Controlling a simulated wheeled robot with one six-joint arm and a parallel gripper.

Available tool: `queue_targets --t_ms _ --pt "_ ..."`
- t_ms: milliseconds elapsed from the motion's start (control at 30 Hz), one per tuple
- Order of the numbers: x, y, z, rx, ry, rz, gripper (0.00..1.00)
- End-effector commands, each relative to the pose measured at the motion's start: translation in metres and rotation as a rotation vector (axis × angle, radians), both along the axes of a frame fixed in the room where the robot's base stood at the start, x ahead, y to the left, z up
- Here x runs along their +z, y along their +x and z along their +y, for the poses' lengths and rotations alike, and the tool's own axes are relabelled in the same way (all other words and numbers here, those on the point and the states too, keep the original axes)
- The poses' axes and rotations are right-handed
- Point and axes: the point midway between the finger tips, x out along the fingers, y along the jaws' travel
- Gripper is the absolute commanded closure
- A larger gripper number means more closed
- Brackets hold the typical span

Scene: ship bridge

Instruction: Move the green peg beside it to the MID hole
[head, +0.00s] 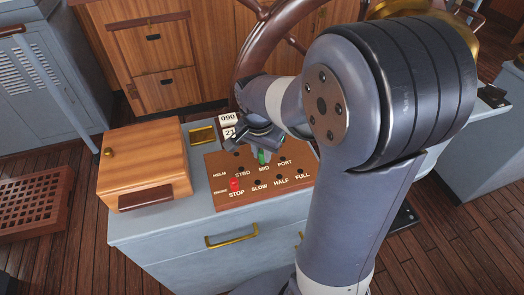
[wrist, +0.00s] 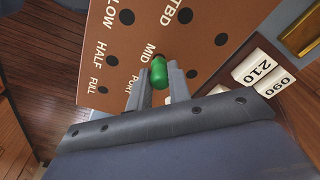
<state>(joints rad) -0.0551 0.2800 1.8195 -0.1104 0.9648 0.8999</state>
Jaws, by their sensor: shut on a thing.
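My gripper (head: 262,150) is shut on the green peg (head: 262,157), which stands between the fingertips over the brown panel (head: 222,198). In the wrist view the green peg (wrist: 159,72) shows its rounded end between the two grey fingers. The peg is right by the MID label (head: 264,169), which also shows in the wrist view (wrist: 150,51). The peg and fingers cover the MID hole. I cannot tell whether the peg's lower end is in the hole or just above it.
A red peg (head: 235,185) stands at STOP. The holes at SLOW (head: 257,182), HALF (head: 279,177) and FULL (head: 300,171) are empty. A wooden box (head: 142,160) stands left of the panel. Number plates (head: 228,119) and the ship's wheel (head: 247,55) are behind.

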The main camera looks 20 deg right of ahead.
Motion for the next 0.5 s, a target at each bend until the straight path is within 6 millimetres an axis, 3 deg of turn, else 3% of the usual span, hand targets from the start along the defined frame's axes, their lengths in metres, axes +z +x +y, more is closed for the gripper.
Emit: queue_targets --t_ms 400,433,500 --pt "-0.0050 -0.0001 0.0001 0.000 0.000 0.000 1.00" --pt "-0.0050 -0.0001 0.0001 0.000 0.000 0.000 0.80" --pt "-0.0049 -0.0001 0.0001 0.000 0.000 0.000 0.74"
